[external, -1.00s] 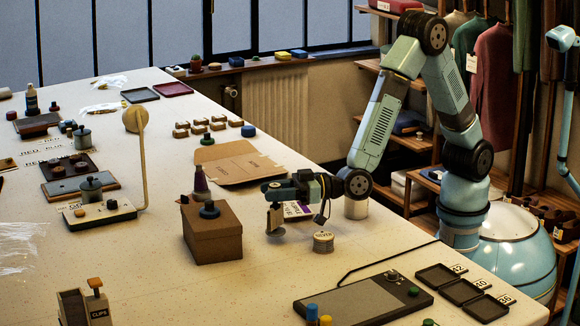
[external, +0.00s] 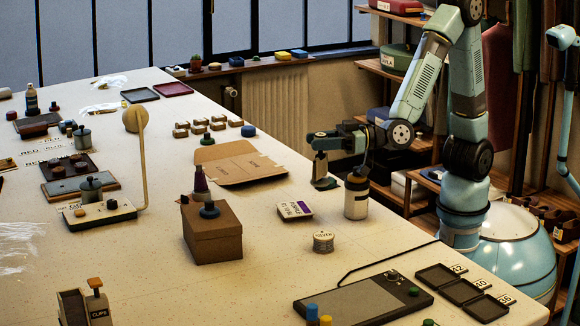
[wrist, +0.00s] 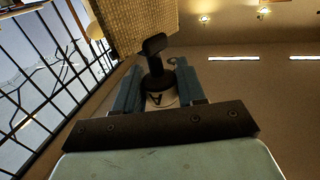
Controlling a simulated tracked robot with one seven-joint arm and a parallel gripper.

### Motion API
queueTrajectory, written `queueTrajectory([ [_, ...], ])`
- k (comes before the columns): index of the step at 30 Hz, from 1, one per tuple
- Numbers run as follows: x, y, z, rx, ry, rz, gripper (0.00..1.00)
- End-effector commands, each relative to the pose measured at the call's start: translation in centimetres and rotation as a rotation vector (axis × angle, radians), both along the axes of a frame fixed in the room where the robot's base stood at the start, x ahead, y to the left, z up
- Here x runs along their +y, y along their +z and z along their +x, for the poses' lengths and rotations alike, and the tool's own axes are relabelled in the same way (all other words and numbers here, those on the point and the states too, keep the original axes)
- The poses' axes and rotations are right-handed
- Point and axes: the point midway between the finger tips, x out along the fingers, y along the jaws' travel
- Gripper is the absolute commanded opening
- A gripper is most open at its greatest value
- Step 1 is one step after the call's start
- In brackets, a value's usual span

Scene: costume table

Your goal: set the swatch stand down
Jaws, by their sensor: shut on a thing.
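A jar with a dark lid (external: 356,197) stands close in front of the stand. A purple-and-white labelled box (external: 295,211), a round silver tin (external: 323,242) and flat cardboard (external: 238,165) lie nearby. A brown box (external: 212,238) stands further left.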

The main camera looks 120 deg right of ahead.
Motion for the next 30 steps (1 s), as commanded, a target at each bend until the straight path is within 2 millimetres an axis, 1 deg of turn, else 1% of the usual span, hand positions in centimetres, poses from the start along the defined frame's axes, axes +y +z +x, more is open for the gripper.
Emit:
queueTrajectory([
  [5,0.0,0.3,-0.6,-0.001,0.001,0.000,0.00],
  [8,0.7,0.4,-0.9,-0.001,0.003,0.001,0.00],
  [11,2.1,0.6,-1.5,-0.001,0.004,0.001,0.00],
  [14,4.3,0.8,-2.6,-0.001,0.003,0.001,0.00],
  [15,5.3,0.9,-3.2,-0.001,0.002,0.002,0.00],
  [21,9.8,1.3,-6.7,-0.001,-0.012,0.001,0.00],
  [26,12.9,1.3,-9.9,0.000,-0.029,-0.001,0.00],
  [30,15.1,1.2,-13.1,0.001,-0.046,-0.001,0.00],
])
